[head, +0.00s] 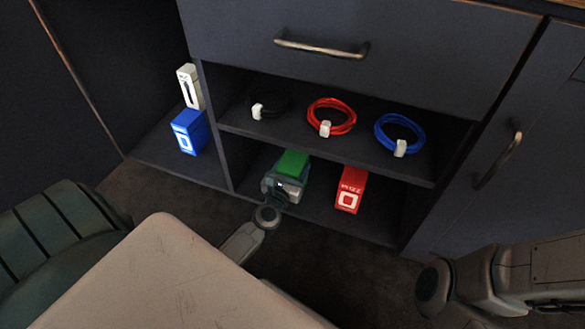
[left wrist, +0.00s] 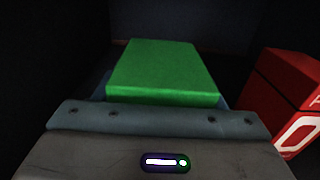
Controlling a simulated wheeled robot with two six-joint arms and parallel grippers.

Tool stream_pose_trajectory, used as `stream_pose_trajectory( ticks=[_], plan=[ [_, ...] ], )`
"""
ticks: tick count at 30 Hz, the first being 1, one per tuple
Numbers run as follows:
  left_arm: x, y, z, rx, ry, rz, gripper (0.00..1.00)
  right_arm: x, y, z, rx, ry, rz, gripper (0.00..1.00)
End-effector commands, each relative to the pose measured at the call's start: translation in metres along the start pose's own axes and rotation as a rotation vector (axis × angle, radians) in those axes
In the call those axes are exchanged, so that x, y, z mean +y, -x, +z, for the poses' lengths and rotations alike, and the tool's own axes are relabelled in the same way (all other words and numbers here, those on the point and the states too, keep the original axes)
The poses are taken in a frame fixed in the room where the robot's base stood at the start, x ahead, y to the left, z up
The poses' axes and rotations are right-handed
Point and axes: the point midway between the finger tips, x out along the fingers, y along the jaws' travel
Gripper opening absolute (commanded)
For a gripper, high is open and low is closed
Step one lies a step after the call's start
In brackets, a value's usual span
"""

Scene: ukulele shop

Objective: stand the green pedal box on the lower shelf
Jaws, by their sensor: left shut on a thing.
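The green pedal box (head: 292,163) is inside the lower shelf (head: 325,221), to the left of a red box. My left gripper (head: 283,183) reaches into this shelf and is shut on the green box. In the left wrist view the green box (left wrist: 158,70) stands out beyond the gripper (left wrist: 155,112), its top face showing and its lower part hidden by the gripper. Whether its base touches the shelf board cannot be told. My right gripper is not in view; only part of my right arm shows at the lower right.
The red box (head: 350,189) stands close on the right, also in the left wrist view (left wrist: 292,95). Black, red (head: 332,117) and blue (head: 400,133) cable coils lie on the shelf above. A blue box (head: 190,131) and a white box (head: 190,87) are in the left bay.

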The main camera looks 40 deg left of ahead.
Motion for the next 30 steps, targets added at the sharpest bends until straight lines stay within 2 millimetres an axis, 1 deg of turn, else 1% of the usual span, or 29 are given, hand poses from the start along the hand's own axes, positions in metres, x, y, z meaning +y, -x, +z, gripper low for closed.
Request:
stream_pose_trajectory(
  ticks=[3,4,6,7,14,18,20,23,30],
  plan=[
    [0.0,0.0,-0.004,-0.002,0.0,0.0,0.27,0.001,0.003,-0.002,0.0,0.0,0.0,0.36],
    [0.0,0.0,-0.003,0.0,0.0,0.0,0.69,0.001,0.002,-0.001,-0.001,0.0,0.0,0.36],
    [0.0,0.0,-0.003,0.0,0.0,0.0,0.83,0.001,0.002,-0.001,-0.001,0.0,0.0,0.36],
    [0.0,0.0,-0.003,0.0,0.0,0.0,0.85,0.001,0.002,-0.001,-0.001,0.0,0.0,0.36],
    [0.0,0.0,-0.002,0.0,0.0,0.0,0.85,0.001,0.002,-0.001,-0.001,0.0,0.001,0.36],
    [0.0,0.001,0.002,0.0,0.0,0.0,0.85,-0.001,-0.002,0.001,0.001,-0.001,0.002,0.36],
    [0.0,0.009,0.0,0.001,-0.001,0.0,0.85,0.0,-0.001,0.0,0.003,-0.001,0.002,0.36],
    [0.0,0.028,-0.001,0.003,0.0,-0.001,0.85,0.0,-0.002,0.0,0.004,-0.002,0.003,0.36],
    [0.0,0.079,-0.001,0.002,-0.001,0.0,0.85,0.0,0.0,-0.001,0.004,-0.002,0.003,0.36]
  ],
)
